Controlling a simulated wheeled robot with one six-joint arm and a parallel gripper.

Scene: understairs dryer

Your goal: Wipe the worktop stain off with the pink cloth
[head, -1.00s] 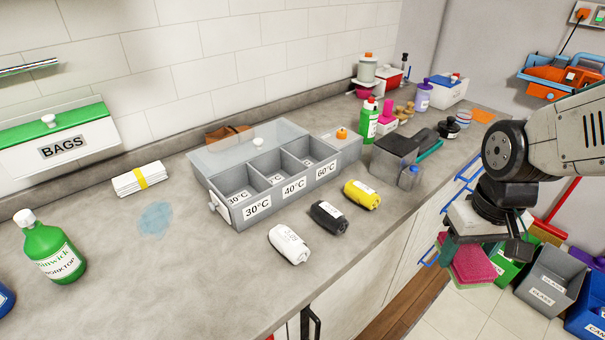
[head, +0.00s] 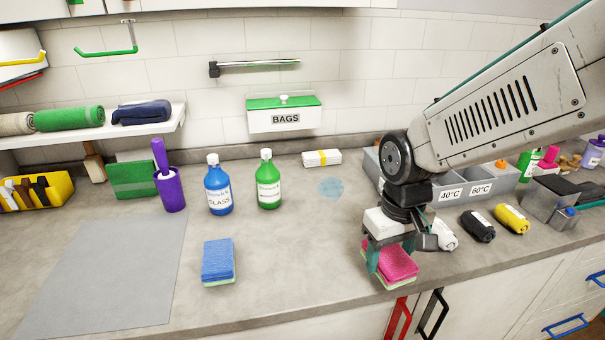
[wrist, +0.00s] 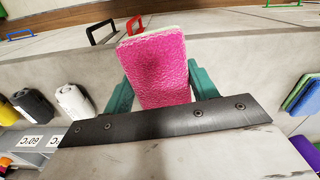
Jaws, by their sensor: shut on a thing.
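My gripper (head: 388,262) is shut on the pink cloth (head: 398,262), a thick pad with a pale underside. It is over the front part of the worktop, to the right of the stain and nearer the front edge. In the wrist view the pink cloth (wrist: 160,68) sits between the teal fingers. I cannot tell whether the cloth touches the worktop.
A blue sponge (head: 218,260) lies to the left. Blue (head: 218,190) and green (head: 268,181) bottles stand left of the stain. The white bundle (head: 321,158) lies behind it. The grey sorting box (head: 470,190) and rolled bundles (head: 477,226) are at right. Worktop around the stain's front is clear.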

